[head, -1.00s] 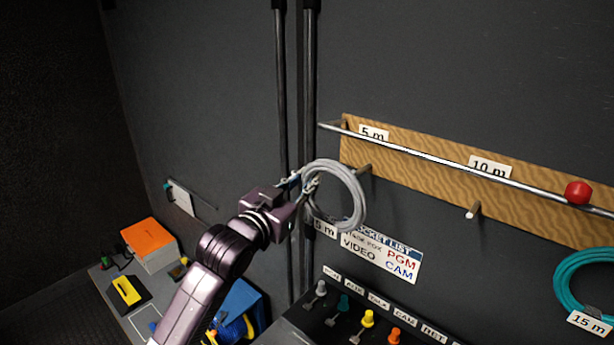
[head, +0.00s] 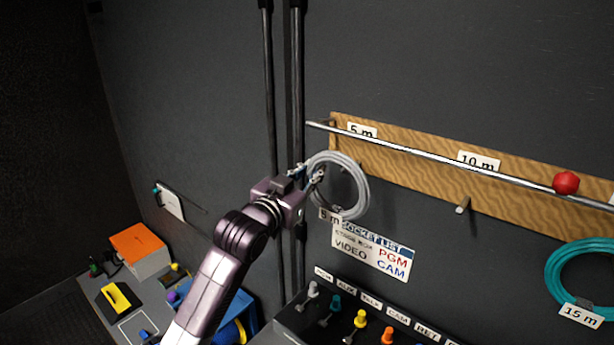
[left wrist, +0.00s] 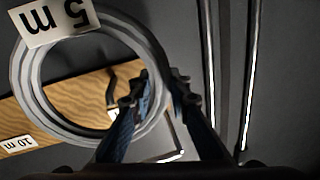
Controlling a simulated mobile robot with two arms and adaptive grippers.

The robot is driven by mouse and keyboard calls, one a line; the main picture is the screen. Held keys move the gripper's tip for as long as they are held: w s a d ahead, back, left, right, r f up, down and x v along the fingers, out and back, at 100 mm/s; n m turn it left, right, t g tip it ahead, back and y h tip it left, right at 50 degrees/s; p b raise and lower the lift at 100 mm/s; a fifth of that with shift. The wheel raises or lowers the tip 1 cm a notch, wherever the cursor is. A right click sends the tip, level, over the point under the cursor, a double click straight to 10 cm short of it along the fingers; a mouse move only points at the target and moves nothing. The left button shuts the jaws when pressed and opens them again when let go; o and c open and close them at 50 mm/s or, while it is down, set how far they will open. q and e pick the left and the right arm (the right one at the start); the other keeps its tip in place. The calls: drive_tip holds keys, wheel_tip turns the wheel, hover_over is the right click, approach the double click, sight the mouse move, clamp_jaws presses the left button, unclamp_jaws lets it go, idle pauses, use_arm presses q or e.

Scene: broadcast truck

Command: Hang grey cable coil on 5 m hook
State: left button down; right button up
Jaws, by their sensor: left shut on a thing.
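The grey cable coil (head: 364,188) hangs from my left gripper (head: 310,178), which is shut on its left edge. In the left wrist view the coil (left wrist: 112,22) reaches left of the fingertips (left wrist: 157,95), with a white 5 m tag (left wrist: 52,22) on it. The 5 m label (head: 361,130) is on the upper left of the wooden board (head: 420,165). The coil overlaps the board's lower left corner in the head view and covers the 5 m hook there. Whether the ring is around the hook, I cannot tell. My right gripper is out of view.
The 10 m hook (head: 463,205) is bare. A teal coil (head: 552,270) hangs at the right. Below are a sign (head: 370,250) and a panel of coloured connectors (head: 361,318).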

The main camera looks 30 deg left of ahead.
use_arm(q)
drive_tip(key=shift+w+d+b, duration=0.15)
drive_tip(key=shift+w+b, duration=0.15)
drive_tip(key=shift+w, duration=0.65)
drive_tip(key=w, duration=0.1)
drive_tip(key=w+f+b, duration=0.1)
drive_tip(key=w+f, duration=0.1)
drive_tip(key=w, duration=0.1)
drive_tip(key=shift+w+d+f+b, duration=0.1)
drive_tip(key=shift+d+f+b, duration=0.05)
drive_tip(key=shift+d+b, duration=0.2)
idle(0.4)
